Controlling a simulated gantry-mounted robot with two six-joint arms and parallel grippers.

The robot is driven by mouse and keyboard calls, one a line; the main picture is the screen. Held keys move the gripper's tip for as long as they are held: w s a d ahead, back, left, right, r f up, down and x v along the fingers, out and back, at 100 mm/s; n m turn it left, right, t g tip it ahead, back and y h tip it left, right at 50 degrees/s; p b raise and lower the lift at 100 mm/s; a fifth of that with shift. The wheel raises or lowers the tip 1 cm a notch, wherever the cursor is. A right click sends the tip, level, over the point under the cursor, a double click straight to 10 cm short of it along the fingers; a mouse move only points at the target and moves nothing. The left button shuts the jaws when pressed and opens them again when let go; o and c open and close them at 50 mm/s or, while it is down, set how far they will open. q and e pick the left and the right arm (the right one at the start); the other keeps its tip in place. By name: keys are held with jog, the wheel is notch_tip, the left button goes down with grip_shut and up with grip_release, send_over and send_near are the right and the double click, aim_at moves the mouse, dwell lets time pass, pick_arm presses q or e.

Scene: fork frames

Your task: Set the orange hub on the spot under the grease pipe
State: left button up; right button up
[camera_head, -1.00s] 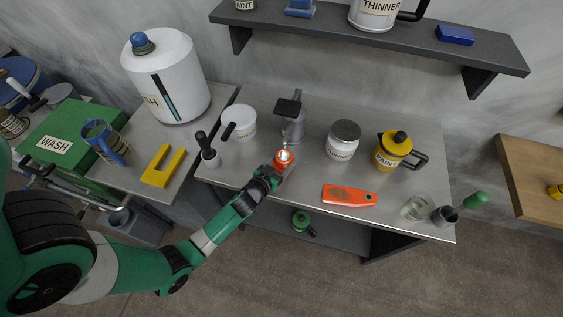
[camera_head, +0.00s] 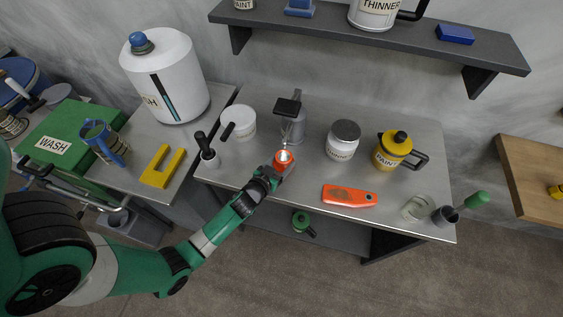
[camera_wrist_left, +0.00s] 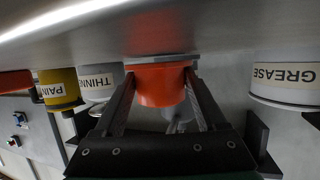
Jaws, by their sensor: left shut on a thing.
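The orange hub (camera_head: 284,157) is a short round piece with a pale, bright centre. It is at the middle of the metal bench, just in front of the grey dispenser (camera_head: 292,125) with a black head and thin spout, which looks like the grease pipe. My left gripper (camera_head: 281,164) is shut on the hub, with a finger on each side in the left wrist view (camera_wrist_left: 160,88). The hub is on or very close to the bench top; I cannot tell which. The spot under the spout is not clearly visible. My right gripper is not in view.
The white grease tub (camera_head: 238,122) and a black-handled holder (camera_head: 209,153) stand left. A shelf (camera_head: 380,38) hangs above. The bench (camera_head: 310,190) is clear in front.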

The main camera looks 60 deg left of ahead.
pick_arm(q)
jog(key=shift+f+b, duration=0.35)
jog(key=o, duration=1.4)
jog(key=v, duration=1.1)
jog(key=shift+s+d, duration=0.2)
jog(key=shift+s, duration=0.15)
jog(key=shift+w, duration=0.1)
